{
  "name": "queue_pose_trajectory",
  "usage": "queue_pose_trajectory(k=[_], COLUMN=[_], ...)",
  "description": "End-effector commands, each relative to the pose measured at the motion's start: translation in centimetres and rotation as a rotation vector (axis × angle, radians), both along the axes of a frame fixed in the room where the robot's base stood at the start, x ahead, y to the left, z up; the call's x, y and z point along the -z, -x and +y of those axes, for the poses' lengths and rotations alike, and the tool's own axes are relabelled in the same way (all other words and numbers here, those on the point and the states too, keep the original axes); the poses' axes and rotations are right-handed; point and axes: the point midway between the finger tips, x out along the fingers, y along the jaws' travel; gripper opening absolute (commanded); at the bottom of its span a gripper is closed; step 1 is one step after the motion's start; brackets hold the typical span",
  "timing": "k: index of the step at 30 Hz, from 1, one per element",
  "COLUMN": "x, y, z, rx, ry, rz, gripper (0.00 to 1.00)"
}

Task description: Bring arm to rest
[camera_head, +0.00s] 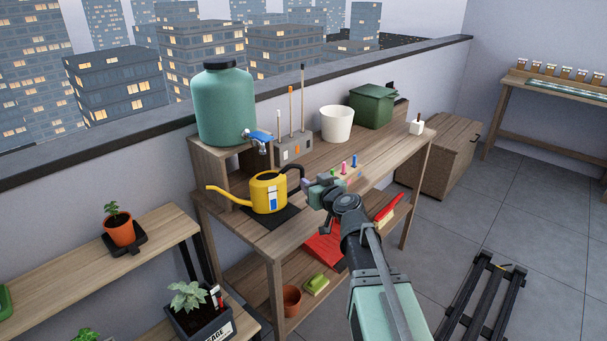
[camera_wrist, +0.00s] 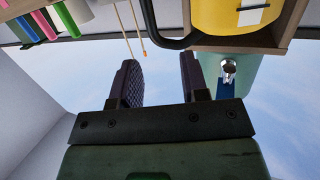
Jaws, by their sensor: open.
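My gripper (camera_head: 312,190) is above the wooden workbench (camera_head: 235,223), to the right of the yellow watering can (camera_head: 268,194). In the wrist view the two dark fingers of my gripper (camera_wrist: 158,72) stand apart with nothing between them. The watering can stands upright on a dark mat below the tap of the teal water tank (camera_head: 226,108). In the wrist view, which is upside down, the can (camera_wrist: 226,18) is at the top right, clear of my fingers, and the tank (camera_wrist: 245,68) shows beneath it.
A tool holder (camera_head: 293,150) with upright sticks, a white pot (camera_head: 337,124) and a green bin (camera_head: 371,106) stand behind my gripper. Colored markers (camera_head: 344,168) are close to its right. A plant shelf (camera_head: 80,262) is at the left.

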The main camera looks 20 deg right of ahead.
Motion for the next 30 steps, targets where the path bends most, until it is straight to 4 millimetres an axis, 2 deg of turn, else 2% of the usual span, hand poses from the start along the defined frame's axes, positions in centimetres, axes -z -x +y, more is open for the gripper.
queue_pose_trajectory(k=[1,6,18,21,23,25,27,30], x=[-0.5,-0.9,-0.9,-0.6,0.4,2.8,5.9,9.8], y=[1.6,3.5,3.4,3.6,4.3,6.1,8.9,13.4], z=[-0.2,-0.8,-0.8,-0.3,0.9,2.5,4.1,5.1], rx=[0.001,0.001,0.002,-0.02,-0.072,-0.141,-0.178,-0.134], ry=[-0.001,-0.001,-0.006,-0.086,-0.145,-0.194,-0.212,-0.183], rz=[0.0,-0.001,0.0,0.037,0.119,0.297,0.541,0.881], gripper=[0.41,0.41,0.41,0.41,0.41,0.41,0.41,0.41])
